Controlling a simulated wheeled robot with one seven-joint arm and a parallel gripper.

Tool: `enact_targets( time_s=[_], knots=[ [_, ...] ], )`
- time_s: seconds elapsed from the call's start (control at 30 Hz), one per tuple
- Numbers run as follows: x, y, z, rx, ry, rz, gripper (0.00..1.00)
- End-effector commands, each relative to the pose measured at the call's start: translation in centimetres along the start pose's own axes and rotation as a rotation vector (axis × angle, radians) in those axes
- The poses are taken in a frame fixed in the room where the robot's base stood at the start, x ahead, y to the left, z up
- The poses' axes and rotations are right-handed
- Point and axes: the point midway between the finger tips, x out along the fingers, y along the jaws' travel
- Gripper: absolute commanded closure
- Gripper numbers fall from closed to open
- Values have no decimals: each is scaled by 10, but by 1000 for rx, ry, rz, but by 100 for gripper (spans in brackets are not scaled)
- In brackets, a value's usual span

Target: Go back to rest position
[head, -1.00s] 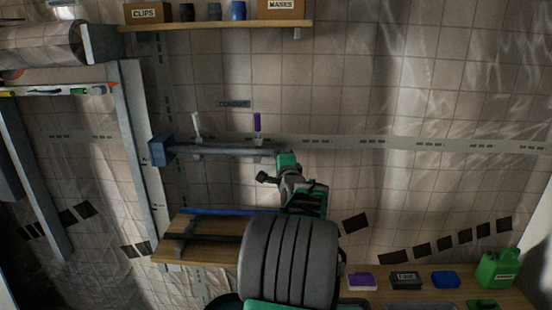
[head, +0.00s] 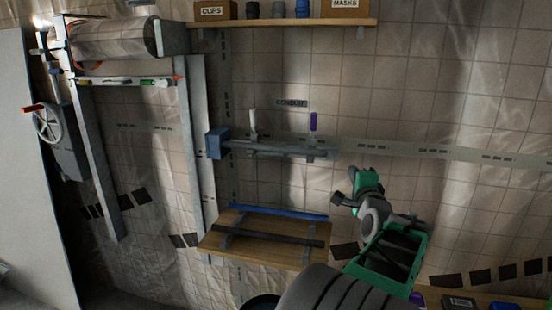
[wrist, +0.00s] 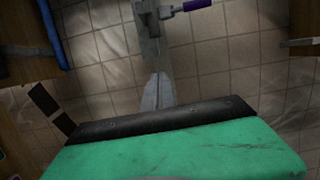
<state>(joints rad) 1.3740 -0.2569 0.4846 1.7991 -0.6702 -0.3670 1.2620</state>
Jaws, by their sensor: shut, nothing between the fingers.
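My gripper (head: 350,198) is in the head view, right of centre, in front of the tiled wall and apart from it. Its fingers are shut with nothing between them. In the wrist view the closed fingers (wrist: 158,90) point toward the wall. The grey conduit (head: 275,150) runs level along the wall from a blue box (head: 215,144). A white-handled clamp (head: 253,121) and a purple-handled clamp (head: 313,124) stand on it. The purple handle also shows in the wrist view (wrist: 197,5). My gripper is below and right of the conduit's right end, not touching it.
A wooden shelf (head: 220,246) with dark and blue bars is below the conduit. An upper shelf (head: 285,22) holds boxes and cups. The wall right of my gripper is clear.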

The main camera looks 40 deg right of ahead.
Motion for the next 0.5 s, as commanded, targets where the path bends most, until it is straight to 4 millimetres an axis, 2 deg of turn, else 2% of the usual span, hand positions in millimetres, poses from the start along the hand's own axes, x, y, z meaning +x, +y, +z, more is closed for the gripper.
enact_targets(
  time_s=[0.07,0.13,0.17,0.2,0.23,0.3,0.4,0.5],
  knots=[
    [0,5,2,-101,-9,22,100],
    [-2,33,7,-279,-49,127,100],
    [-5,52,6,-378,-72,202,100],
    [-14,85,4,-490,-111,313,100],
    [-23,109,3,-551,-142,388,100],
    [-48,157,2,-664,-221,547,100],
    [-91,211,1,-773,-344,742,100],
    [-140,247,3,-845,-471,906,100]
  ],
)
